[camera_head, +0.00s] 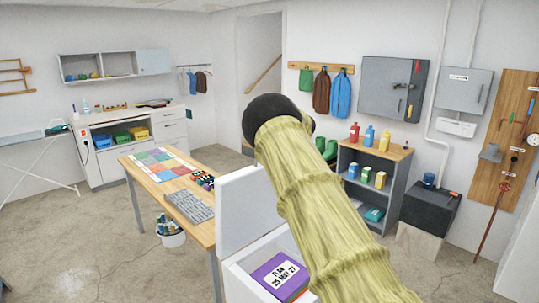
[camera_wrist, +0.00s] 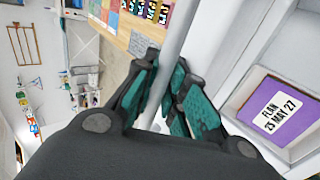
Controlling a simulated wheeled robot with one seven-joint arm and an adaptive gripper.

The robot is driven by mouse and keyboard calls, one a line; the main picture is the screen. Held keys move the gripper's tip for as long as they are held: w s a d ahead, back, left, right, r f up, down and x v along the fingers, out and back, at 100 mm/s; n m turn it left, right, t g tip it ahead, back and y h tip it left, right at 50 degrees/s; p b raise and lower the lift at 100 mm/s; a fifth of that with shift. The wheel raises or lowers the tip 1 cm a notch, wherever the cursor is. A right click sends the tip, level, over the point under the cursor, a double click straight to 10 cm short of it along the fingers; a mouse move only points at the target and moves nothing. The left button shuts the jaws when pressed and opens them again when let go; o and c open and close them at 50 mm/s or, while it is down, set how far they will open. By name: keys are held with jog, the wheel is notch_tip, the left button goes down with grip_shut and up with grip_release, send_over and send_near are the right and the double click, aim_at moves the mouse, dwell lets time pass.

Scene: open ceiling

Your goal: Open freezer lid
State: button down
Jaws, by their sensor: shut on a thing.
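The white freezer (camera_head: 236,284) stands at the bottom middle of the head view, with its lid (camera_head: 245,212) raised to about upright and its inside open to view. A purple box labelled "FLAN 25 MAY 27" (camera_head: 278,275) lies inside; it also shows in the wrist view (camera_wrist: 272,112). In the wrist view, the pale edge of the lid (camera_wrist: 181,28) runs between the dark and teal fingers of my gripper (camera_wrist: 166,75), which is shut on it. In the head view my sleeved arm covers the right part of the freezer, and my gripper is hidden.
A grey shelf (camera_head: 394,189) with bottles stands behind on the right. The floor at left is clear.

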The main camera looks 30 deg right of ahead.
jog(key=shift+w+a+r, duration=0.1)
jog(key=shift+w+a, duration=0.05)
jog(key=shift+w, duration=0.45)
jog(key=shift+w+r, duration=0.1)
jog(key=shift+r, duration=0.1)
jog(key=shift+a+r, duration=0.1)
jog(key=c, duration=1.7)
grip_release()
jog(key=shift+w, duration=0.1)
jog(key=shift+c, duration=0.2)
jog(key=shift+o, duration=1.4)
jog(key=shift+w+f, duration=0.2)
jog(key=shift+f, duration=0.1)
jog(key=shift+s, duration=0.1)
jog(key=shift+s, duration=0.15)
